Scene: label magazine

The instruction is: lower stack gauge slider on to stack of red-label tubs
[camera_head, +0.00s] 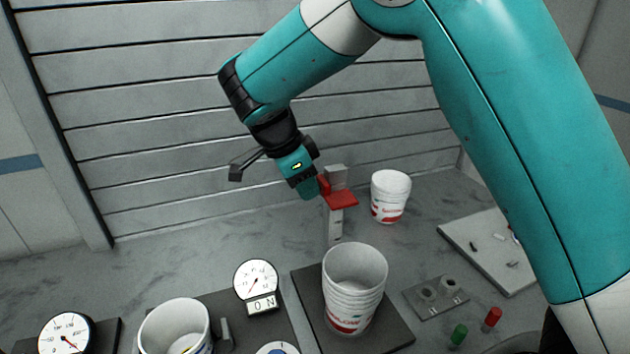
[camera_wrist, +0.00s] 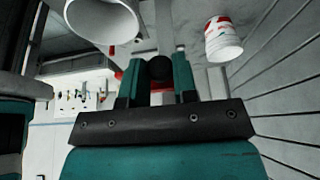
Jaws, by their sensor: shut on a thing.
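The red stack gauge slider (camera_head: 342,199) sits high on an upright grey post (camera_head: 336,228), clearly above the stack's rim. My gripper (camera_head: 320,187) is shut on the slider from its left side; the fingertips are partly hidden in the head view. In the wrist view my gripper's fingers (camera_wrist: 157,82) stand on both sides of a dark round knob (camera_wrist: 160,68), with red showing beside it. The stack of red-label tubs (camera_head: 352,285) stands upright on a dark plate, in front of the post. A white tub opening (camera_wrist: 102,18) shows at the wrist view's upper left.
A single red-label tub (camera_head: 390,192) stands behind and right of the post. Another open tub (camera_head: 176,328) is at the front left, near two dials (camera_head: 256,279) (camera_head: 66,335). A grey bracket (camera_head: 436,296) and red and green pegs (camera_head: 491,319) (camera_head: 458,335) lie to the right.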

